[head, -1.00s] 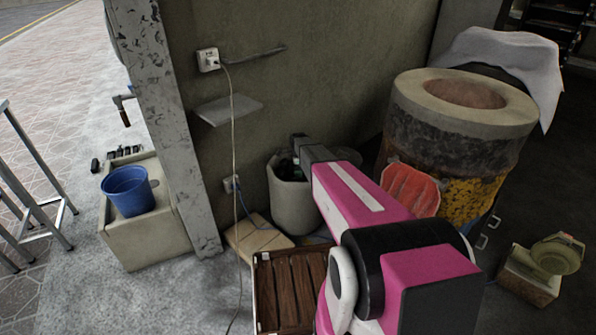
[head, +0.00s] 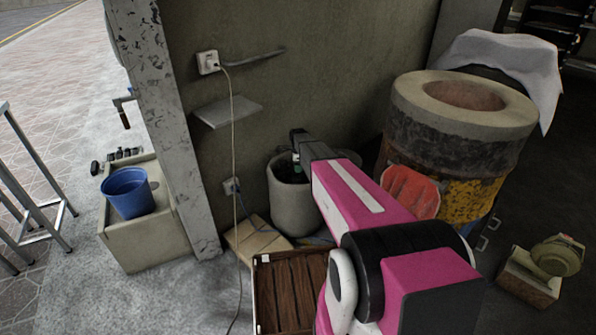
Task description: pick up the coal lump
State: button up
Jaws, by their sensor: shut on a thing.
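My gripper (head: 296,155) is over the mouth of the grey pot (head: 294,207), at the far end of my pink and black arm. It is small in the head view and partly hidden by the arm. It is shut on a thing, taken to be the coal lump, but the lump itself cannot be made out. Inside the pot it is dark, and single lumps cannot be told apart there.
A barrel oven (head: 435,135) stands right of the pot, with a red piece leaning in front. A wooden crate (head: 290,290) and a cardboard piece (head: 252,240) lie before the pot. A wall shelf (head: 228,110) and hanging cable are to the left.

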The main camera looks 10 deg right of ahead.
jog(key=s+a+r, duration=0.7)
jog(key=a, duration=0.1)
jog(key=shift+s+a+r, duration=0.35)
jog(key=shift+s, duration=0.05)
